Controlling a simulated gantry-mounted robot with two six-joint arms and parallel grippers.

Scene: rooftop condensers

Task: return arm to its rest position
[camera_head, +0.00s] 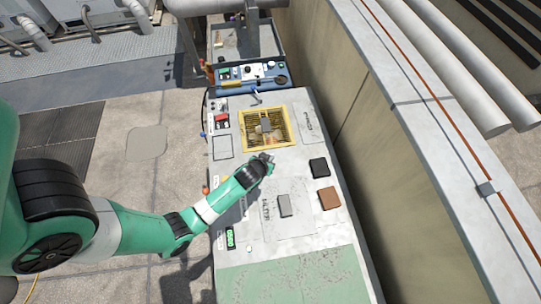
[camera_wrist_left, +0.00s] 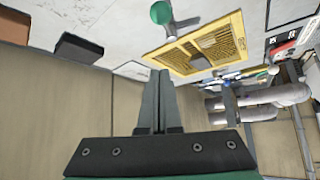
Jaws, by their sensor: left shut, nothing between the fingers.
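My left arm reaches in from the left over the long workbench (camera_head: 292,270). My left gripper (camera_head: 268,158) is over the bench, near the front edge of the yellow-framed grate (camera_head: 243,118). In the left wrist view, the fingers of my left gripper (camera_wrist_left: 158,88) are together, with nothing between them. The yellow-framed grate (camera_wrist_left: 178,70) is just beyond the fingertips there. My right gripper is not in view.
A black block (camera_head: 319,167), a brown block (camera_head: 329,198) and a grey block (camera_head: 285,205) lie on the bench. A blue control box (camera_head: 226,88) stands at its far end. A concrete wall (camera_head: 385,140) runs along the right. Open floor lies left.

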